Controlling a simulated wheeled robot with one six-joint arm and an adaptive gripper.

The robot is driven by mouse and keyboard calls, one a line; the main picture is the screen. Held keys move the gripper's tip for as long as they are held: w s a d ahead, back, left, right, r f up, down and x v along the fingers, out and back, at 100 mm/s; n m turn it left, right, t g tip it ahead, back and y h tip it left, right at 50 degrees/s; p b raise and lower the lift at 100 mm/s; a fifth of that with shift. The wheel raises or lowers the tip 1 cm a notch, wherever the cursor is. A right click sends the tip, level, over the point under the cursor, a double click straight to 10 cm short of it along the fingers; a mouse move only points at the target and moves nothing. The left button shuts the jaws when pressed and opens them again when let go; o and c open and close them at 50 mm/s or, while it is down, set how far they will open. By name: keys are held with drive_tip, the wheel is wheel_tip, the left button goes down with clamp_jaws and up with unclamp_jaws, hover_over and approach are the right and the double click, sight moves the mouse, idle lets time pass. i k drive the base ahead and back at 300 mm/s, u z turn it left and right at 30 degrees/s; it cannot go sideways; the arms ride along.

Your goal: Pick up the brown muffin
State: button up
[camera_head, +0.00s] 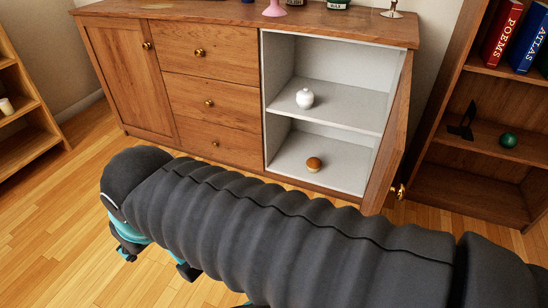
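The brown muffin (314,164) sits upright on the bottom shelf of the open white compartment at the right end of the wooden cabinet (212,68). It has a rounded brown top and a paler base. My dark ribbed arm crosses the lower picture in front of the cabinet, and the muffin shows just above its upper edge. Black and teal parts of mine (128,246) show below the arm's left end. My fingertips cannot be made out, so I cannot tell whether the gripper is open or shut. Nothing of mine appears to touch the muffin.
A white lidded jar (305,97) stands on the shelf above the muffin. The cabinet door (391,130) is swung open on the right. A bookcase (470,170) with books and a green ball (508,140) stands farther right. Wooden floor (60,215) is clear at the left.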

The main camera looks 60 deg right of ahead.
sight(314, 164)
drive_tip(key=z, duration=0.3)
drive_tip(key=i, duration=1.1)
drive_tip(key=z, duration=1.3)
drive_tip(key=i, duration=0.65)
drive_tip(key=z, duration=0.65)
